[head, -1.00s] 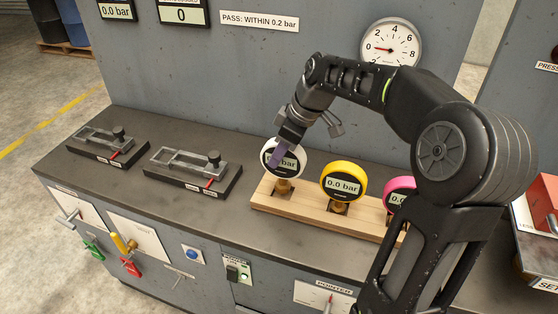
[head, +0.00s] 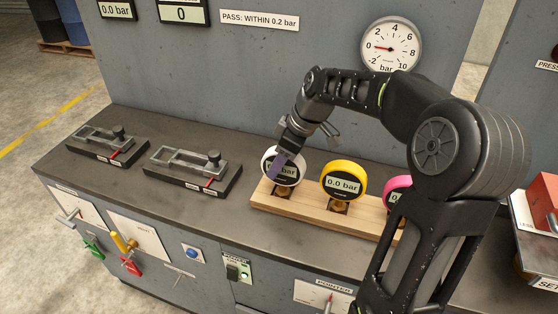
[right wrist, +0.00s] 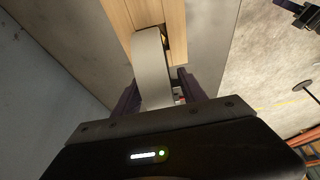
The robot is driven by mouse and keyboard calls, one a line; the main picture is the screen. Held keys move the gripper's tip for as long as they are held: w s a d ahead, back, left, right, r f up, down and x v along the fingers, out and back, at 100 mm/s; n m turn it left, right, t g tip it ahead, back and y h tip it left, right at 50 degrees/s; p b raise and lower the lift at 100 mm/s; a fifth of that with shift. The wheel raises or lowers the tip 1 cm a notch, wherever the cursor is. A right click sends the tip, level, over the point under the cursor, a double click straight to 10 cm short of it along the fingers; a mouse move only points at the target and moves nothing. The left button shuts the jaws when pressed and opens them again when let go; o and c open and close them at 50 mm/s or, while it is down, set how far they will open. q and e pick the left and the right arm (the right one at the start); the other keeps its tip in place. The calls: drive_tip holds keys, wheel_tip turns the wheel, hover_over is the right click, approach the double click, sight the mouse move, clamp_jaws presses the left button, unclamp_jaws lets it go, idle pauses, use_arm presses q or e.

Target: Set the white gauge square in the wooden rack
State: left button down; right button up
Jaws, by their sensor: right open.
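The white gauge (head: 290,178), round with a dark face and a display, stands at the left end of the wooden rack (head: 310,213). Its brass stem is at the left hole; how deep it sits is hard to see. It looks roughly upright, close to the lean of the yellow gauge. My right gripper (head: 279,160) is at the gauge from above, and one purple finger covers part of its face. In the right wrist view the jaws (right wrist: 158,95) are open, with the gauge's pale rim (right wrist: 150,60) between them. My left gripper is out of view.
A yellow gauge (head: 344,181) and a pink gauge (head: 397,190) stand to the right in the rack, the pink one partly hidden by my arm. Two grey clamp fixtures (head: 195,168) (head: 107,144) lie left on the bench. A dial (head: 390,46) hangs on the panel behind.

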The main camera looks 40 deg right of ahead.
drive_tip(key=shift+r, duration=0.1)
drive_tip(key=shift+r, duration=0.15)
drive_tip(key=v, duration=1.2)
drive_tip(key=shift+c, duration=0.2)
idle(2.0)
